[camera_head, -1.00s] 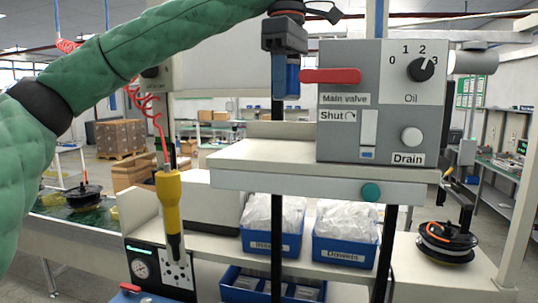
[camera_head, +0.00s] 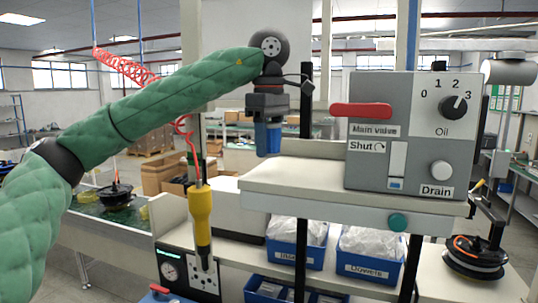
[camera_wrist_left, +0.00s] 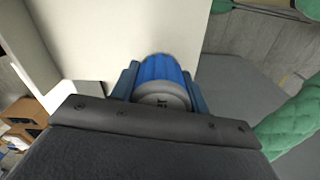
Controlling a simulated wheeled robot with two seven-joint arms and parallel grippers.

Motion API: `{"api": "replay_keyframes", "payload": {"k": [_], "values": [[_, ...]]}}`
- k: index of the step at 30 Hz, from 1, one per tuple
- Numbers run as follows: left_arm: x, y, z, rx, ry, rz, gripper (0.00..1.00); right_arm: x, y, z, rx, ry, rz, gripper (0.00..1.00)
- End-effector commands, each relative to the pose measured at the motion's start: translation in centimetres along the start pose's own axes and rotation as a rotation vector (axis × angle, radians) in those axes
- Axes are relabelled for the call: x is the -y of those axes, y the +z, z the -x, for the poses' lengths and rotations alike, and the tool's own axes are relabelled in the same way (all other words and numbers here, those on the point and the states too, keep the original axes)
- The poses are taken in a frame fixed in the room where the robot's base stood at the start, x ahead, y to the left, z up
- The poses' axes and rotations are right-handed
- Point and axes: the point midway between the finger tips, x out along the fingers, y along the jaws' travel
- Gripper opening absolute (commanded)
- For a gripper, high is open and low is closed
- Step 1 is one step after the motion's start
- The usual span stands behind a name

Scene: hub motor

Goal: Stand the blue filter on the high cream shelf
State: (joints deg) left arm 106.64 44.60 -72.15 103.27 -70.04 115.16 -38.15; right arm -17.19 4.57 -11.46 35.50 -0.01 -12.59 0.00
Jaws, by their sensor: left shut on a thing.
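The blue filter (camera_head: 266,138) hangs upright between the fingers of my left gripper (camera_head: 268,128) in the head view. My left gripper is shut on it. In the left wrist view the filter (camera_wrist_left: 160,75) shows its ribbed blue side and grey end between the two fingers. The high cream shelf (camera_head: 300,184) lies to the right of the filter in the head view, and its pale top (camera_wrist_left: 120,35) also shows in the wrist view. The filter looks near the shelf's left edge; whether it is over the shelf I cannot tell. My right gripper is not in view.
A grey oil panel (camera_head: 412,130) with a red main valve handle (camera_head: 361,110) stands on the shelf's right part. The shelf's left part is bare. A yellow tool (camera_head: 201,225) hangs left below. Blue bins (camera_head: 370,262) stand under the shelf.

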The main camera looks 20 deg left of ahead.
Motion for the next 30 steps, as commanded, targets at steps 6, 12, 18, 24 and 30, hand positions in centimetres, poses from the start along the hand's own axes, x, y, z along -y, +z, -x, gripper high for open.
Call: {"api": "replay_keyframes", "payload": {"k": [6,12,18,24,30], "values": [[0.0,0.0,-1.4,0.001,-0.004,0.0,0.2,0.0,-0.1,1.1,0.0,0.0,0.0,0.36],[0.0,0.0,-3.0,0.001,-0.003,0.0,0.2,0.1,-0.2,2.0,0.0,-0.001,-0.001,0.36],[0.0,0.0,-3.9,0.0,-0.001,-0.001,0.2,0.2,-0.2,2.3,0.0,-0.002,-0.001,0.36],[0.0,0.0,-3.9,0.0,0.0,0.0,0.2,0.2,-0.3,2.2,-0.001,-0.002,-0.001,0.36],[0.0,0.0,-4.3,0.0,-0.001,0.0,0.2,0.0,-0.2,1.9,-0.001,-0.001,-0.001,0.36]]}}
